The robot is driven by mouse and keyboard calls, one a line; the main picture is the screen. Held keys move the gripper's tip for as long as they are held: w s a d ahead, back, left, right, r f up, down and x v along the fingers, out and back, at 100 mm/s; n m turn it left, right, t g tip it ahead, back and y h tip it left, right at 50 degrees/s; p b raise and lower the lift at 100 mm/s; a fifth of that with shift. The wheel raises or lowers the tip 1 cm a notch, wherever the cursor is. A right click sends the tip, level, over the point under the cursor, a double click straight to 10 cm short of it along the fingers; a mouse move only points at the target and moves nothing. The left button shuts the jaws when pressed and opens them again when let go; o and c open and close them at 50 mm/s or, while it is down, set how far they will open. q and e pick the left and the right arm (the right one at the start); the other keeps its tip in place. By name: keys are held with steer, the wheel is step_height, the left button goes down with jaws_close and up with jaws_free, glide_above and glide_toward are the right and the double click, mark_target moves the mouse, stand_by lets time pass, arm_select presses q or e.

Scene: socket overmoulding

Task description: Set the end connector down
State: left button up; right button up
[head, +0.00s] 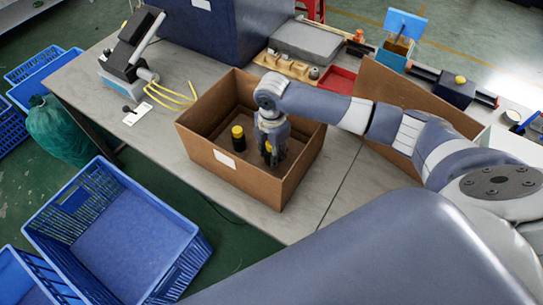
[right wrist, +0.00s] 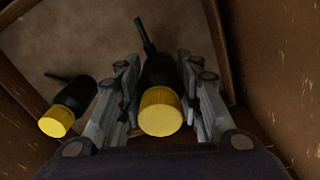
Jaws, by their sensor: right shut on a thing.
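My right gripper (head: 270,155) reaches down into an open brown cardboard box (head: 246,183) on the table. In the right wrist view, the right gripper (right wrist: 160,95) is shut on a black end connector with a yellow cap (right wrist: 160,112), and its thin black tail points away from the camera. A second black connector with a yellow cap (right wrist: 58,120) lies to the left, apart from the fingers; in the head view it shows (head: 238,134) left of the gripper. I cannot tell whether the held connector touches the box floor. My left gripper is not in view.
The box walls stand close around the right gripper. A black device (head: 128,50) and yellow cables (head: 172,95) are left on the table (head: 95,75). A red tray (head: 337,79) and another cardboard box (head: 400,92) are behind. Blue crates (head: 110,235) stand on the floor.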

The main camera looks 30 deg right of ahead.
steer(key=shift+f, duration=1.5)
steer(key=o, duration=1.2)
steer(key=shift+f, duration=0.1)
steer(key=shift+c, duration=0.2)
step_height(320, 180, up, 12)
steer(key=shift+r+b, duration=0.2)
steer(key=shift+b, duration=0.15)
